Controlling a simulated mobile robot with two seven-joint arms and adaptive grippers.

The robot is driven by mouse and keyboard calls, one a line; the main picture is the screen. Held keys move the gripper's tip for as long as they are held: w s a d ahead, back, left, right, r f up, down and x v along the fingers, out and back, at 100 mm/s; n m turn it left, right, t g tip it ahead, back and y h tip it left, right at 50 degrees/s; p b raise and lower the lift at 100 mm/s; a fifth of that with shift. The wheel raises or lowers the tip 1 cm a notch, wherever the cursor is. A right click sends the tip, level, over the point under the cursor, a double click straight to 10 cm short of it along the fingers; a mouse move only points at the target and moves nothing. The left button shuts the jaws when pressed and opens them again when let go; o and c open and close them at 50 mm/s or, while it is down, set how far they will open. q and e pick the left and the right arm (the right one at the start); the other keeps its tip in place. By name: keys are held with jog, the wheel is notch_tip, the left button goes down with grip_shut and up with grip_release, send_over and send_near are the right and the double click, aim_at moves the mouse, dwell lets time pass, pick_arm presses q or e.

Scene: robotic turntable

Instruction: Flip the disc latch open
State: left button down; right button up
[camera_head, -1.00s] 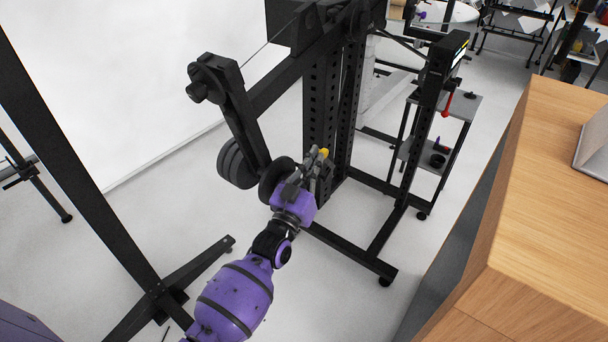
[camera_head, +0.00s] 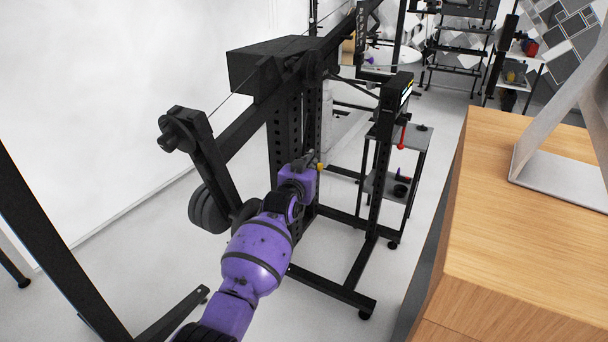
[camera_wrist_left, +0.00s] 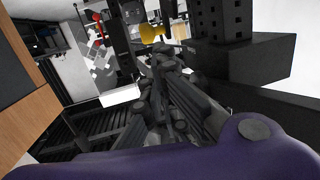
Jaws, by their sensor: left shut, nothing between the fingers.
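A black frame machine (camera_head: 283,130) stands on the floor with dark round discs (camera_head: 207,208) at its lower left side. A small yellow piece (camera_head: 320,166) shows right by my left gripper (camera_head: 309,160); I cannot tell if it is the disc latch. In the left wrist view the yellow piece (camera_wrist_left: 151,33) is just beyond the fingertips of my left gripper (camera_wrist_left: 162,58). Whether they touch is unclear. My left gripper is shut and empty. My purple arm hides part of the discs. No latch shows clearly. My right gripper is out of view.
A wooden cabinet (camera_head: 520,220) with a grey stand (camera_head: 560,178) on it fills the right side. Grey floor is open between machine and cabinet.

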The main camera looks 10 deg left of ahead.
pick_arm(q)
jog(key=shift+g, duration=0.6)
jog(key=x, duration=0.3)
jog(key=b+x, duration=0.1)
jog(key=shift+w+d+f, duration=0.2)
jog(key=shift+d+f, duration=0.15)
jog(key=shift+d, duration=0.05)
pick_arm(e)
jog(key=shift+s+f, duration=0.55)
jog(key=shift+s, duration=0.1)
